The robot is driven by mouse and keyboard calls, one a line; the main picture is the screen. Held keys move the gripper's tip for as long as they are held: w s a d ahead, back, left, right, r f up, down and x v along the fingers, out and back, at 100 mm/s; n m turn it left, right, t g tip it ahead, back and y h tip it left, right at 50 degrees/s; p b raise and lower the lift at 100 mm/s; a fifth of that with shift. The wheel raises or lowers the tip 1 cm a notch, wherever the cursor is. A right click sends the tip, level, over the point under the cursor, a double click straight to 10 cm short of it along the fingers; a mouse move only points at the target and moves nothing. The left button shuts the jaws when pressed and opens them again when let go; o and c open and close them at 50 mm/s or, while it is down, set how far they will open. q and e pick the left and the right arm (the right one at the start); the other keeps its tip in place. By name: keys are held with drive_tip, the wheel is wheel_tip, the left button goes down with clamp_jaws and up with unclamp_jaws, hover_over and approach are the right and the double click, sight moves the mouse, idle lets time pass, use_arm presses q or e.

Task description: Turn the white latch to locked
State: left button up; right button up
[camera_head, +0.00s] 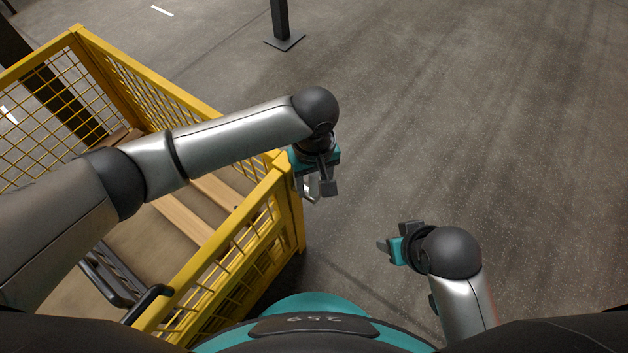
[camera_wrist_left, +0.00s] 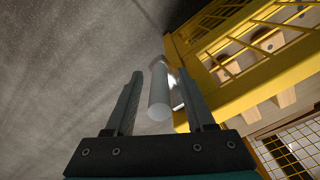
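The white latch (camera_wrist_left: 158,92) shows in the left wrist view as a pale rounded bar beside the yellow crate's corner post. A small pale part of it (camera_head: 309,188) shows in the head view. My left gripper (camera_head: 320,188) is at the crate's near right corner. In the left wrist view its two fingers (camera_wrist_left: 163,100) are apart, with the latch in the gap between them; I see no clear grip on it. My right gripper (camera_head: 388,244) is off to the right over bare floor, and its finger gap is unclear.
The yellow mesh crate (camera_head: 272,200) fills the left side, with wooden boards (camera_head: 186,217) and a dark rack (camera_head: 112,277) inside. My left arm reaches across it. A dark post (camera_head: 283,38) stands farther back. The floor to the right is clear.

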use_arm(q)
clamp_jaws()
idle(1.2)
